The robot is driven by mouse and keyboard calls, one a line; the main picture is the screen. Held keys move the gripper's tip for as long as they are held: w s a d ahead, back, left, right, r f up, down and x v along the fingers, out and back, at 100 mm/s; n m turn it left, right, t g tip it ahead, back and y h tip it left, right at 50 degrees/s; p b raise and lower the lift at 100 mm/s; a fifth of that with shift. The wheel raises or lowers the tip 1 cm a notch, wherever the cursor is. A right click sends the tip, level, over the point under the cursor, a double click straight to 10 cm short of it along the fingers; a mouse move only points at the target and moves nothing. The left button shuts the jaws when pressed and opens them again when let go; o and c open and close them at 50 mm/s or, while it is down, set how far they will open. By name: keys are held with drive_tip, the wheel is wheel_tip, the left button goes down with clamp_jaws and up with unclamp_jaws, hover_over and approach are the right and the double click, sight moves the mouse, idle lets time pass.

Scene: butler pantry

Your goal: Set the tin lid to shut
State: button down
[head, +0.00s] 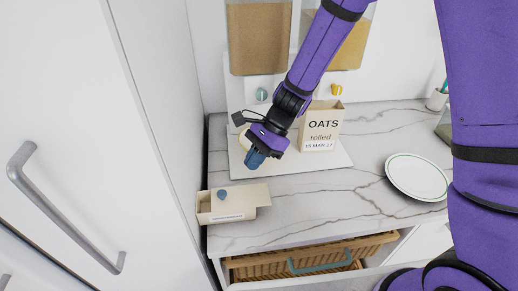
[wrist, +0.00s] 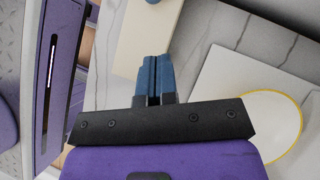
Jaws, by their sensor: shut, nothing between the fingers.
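The tin is a cream rectangular box (head: 228,216) at the counter's front left corner. Its flat cream lid (head: 245,194) has a round blue knob (head: 222,194) and sits shifted to the right, past the tin's right end, so a gap shows at the left end. My gripper (head: 255,160) is above the counter, behind and right of the knob, with its blue fingers together and empty. In the wrist view the shut fingers (wrist: 153,75) point toward the lid (wrist: 143,38), and part of the knob (wrist: 153,1) shows at the top edge.
A white board (head: 320,163) with an oats box (head: 321,128) lies behind. A yellow-rimmed dish (wrist: 270,122) shows in the wrist view. A white plate (head: 416,177) is at right. Below, a wicker drawer (head: 300,263) stands partly open. A tall white door (head: 90,120) is at left.

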sight(216, 194)
drive_tip(key=s+a+f, duration=0.2)
drive_tip(key=a, duration=0.1)
drive_tip(key=a+f, duration=0.1)
drive_tip(key=shift+s+a+f, duration=0.25)
drive_tip(key=shift+s+f, duration=0.15)
drive_tip(key=shift+s+a+f, duration=0.1)
drive_tip(key=shift+s+a, duration=0.15)
drive_tip(key=shift+a, duration=0.25)
drive_tip(key=shift+a, duration=0.1)
drive_tip(key=a, duration=0.4)
drive_tip(key=shift+s+a, duration=0.15)
drive_tip(key=shift+a, duration=0.1)
